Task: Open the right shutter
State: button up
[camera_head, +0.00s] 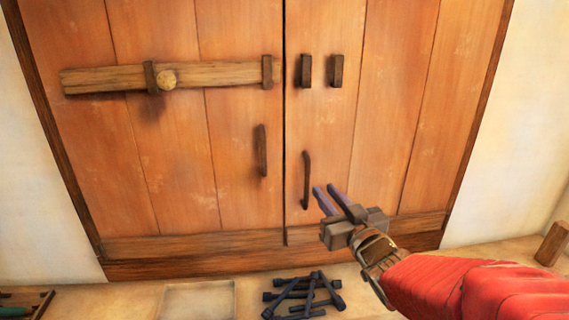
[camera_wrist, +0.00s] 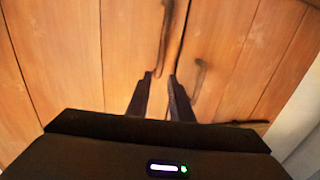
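The right shutter (camera_head: 385,120) is a plank panel standing shut against the left shutter (camera_head: 170,185). Its dark curved handle (camera_head: 306,180) is near the centre seam; it also shows in the wrist view (camera_wrist: 198,80). The left shutter's handle (camera_head: 261,150) shows in the wrist view too (camera_wrist: 165,35). A wooden bar (camera_head: 215,74) sits wholly on the left shutter, clear of the seam. My gripper (camera_head: 325,191) is just right of the right handle in the head view, fingers apart and empty. In the wrist view its fingertips (camera_wrist: 160,76) point between the two handles.
Two empty dark brackets (camera_head: 320,70) are on the right shutter. Below stand a pile of dark rods (camera_head: 303,294), a pale flat tray (camera_head: 198,300) and a dark-edged tray (camera_head: 42,303). A wooden block (camera_head: 552,243) is at the right edge by the white wall.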

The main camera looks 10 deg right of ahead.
aim_at(309, 172)
jog(key=w, duration=0.4)
jog(key=w+a, duration=0.1)
jog(key=w, duration=0.3)
jog(key=w+a, duration=0.1)
jog(key=w, duration=0.2)
jog(key=shift+w+a, duration=0.2)
jog(key=shift+w, duration=0.2)
jog(key=shift+c, duration=0.6)
grip_shut()
jog(key=shift+s+d, duration=0.1)
jog(key=shift+d, duration=0.05)
